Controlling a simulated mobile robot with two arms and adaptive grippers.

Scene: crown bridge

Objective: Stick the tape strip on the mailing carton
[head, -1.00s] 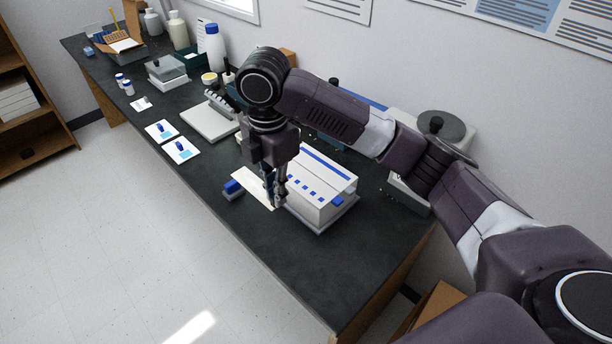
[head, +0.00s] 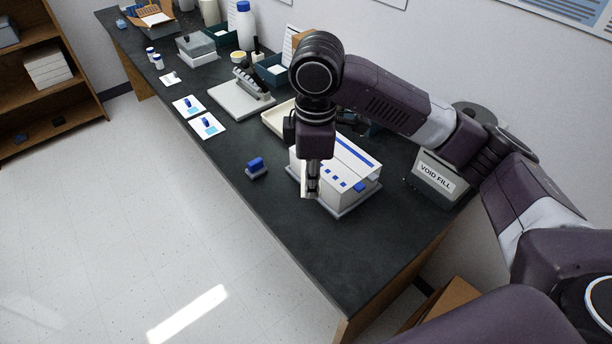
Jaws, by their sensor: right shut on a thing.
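The mailing carton (head: 358,172) is a white box with a blue stripe and small blue marks on top. It sits on a grey base plate (head: 343,213) near the right end of the dark bench. My right gripper (head: 311,192) points down at the carton's left front side and hides part of it. It is shut on a thin pale strip (head: 304,182), which seems to be the tape strip and hangs upright beside the fingers. I cannot tell whether the strip touches the carton. My left gripper is out of view.
A small blue block on a grey base (head: 256,167) stands left of the carton. A cream tray (head: 273,124) and a grey device (head: 243,101) are behind. A "VOID FILL" box (head: 434,178) stands at the right. The bench (head: 318,250) is bare in front.

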